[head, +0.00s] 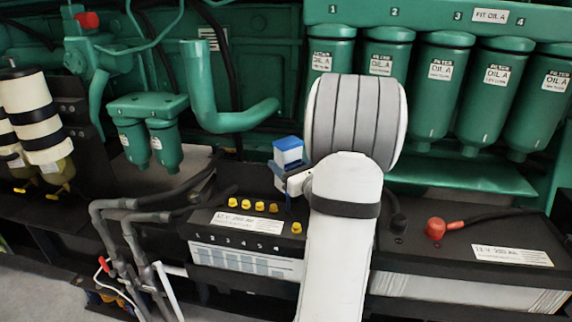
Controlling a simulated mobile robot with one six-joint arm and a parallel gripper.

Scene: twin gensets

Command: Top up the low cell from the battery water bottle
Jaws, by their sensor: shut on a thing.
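My gripper (287,178) is shut on a small blue and white bottle (289,152), which I take as the battery water bottle. The bottle looks roughly upright, above the back of the left battery (215,222). My arm hides much of the gripper and the right end of that battery. Several yellow cell caps (246,204) stand in a row on its top, with cell numbers along the front edge. One yellow cap (297,228) sits apart, nearer the front edge. The low cell and any open filler hole cannot be made out.
A second battery (511,256) with a red terminal cover (436,228) is at right. Green oil filters (442,85) hang behind my arm. A green elbow pipe (235,115) and smaller filters (165,143) are behind the left battery. Grey hoses (120,205) run at its left.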

